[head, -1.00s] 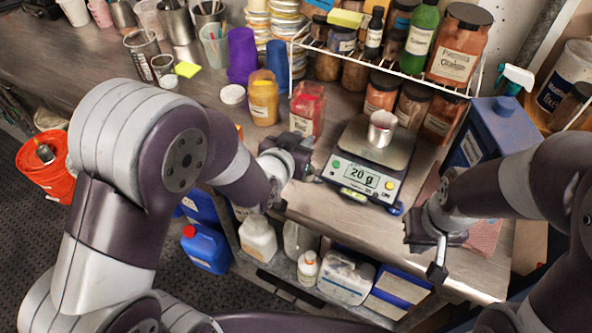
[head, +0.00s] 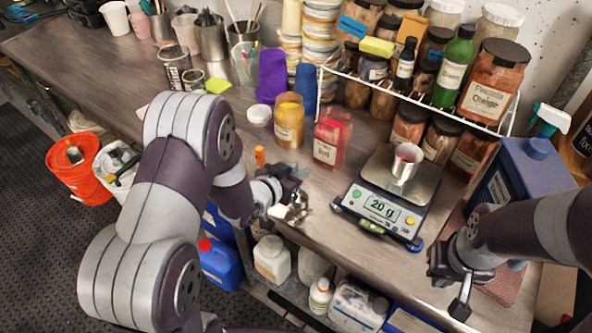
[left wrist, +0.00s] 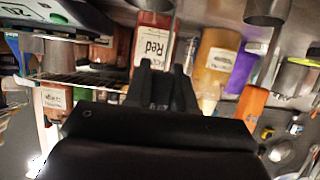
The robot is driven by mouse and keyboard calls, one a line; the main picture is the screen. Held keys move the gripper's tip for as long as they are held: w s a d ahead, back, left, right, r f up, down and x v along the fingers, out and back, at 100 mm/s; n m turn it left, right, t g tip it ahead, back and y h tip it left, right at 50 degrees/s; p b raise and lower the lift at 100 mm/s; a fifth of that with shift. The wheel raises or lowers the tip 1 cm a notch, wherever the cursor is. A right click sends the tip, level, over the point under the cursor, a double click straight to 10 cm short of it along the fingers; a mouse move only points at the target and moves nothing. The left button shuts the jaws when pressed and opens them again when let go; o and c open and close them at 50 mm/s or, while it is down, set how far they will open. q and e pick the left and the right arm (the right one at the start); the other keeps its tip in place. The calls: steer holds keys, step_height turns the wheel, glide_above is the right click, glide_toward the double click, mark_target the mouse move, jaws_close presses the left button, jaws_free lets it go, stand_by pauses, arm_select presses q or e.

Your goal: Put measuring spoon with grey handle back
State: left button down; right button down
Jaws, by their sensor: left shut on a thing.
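My left gripper (head: 296,198) is above the front edge of the workbench, left of the scale and in front of the jar of red powder (head: 332,140). It is shut on a small shiny metal piece (head: 286,213), which looks like the measuring spoon; its grey handle is not clearly visible.
The scale (head: 380,205) reads 20 g and carries a metal cup (head: 405,162). A yellow jar (head: 289,120), purple cups (head: 271,75) and a wire rack (head: 420,98) of jars stand behind. A blue container (head: 528,180) is at right.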

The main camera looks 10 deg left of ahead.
arm_select(q)
steer(key=shift+f, duration=0.1)
steer(key=c, duration=1)
jaws_free()
steer(key=shift+o, duration=0.2)
steer(key=shift+r, duration=0.3)
steer(key=s+a+r+n+g+y, duration=0.1)
steer(key=s+a+g+y, duration=0.15)
steer(key=s, duration=0.35)
steer(key=s+a+r+g+y, duration=0.1)
steer(key=s+a+g, duration=0.1)
steer(key=s+a, duration=0.25)
steer(key=s+d+r+n+g+y, duration=0.1)
steer(key=s+d+n+g, duration=0.1)
steer(key=s+g, duration=0.4)
steer(key=s+d, duration=0.1)
steer(key=s, duration=0.3)
steer(key=shift+s+r+n+g, duration=0.2)
steer(key=shift+r+n+g, duration=0.05)
steer(key=shift+n+g, duration=0.15)
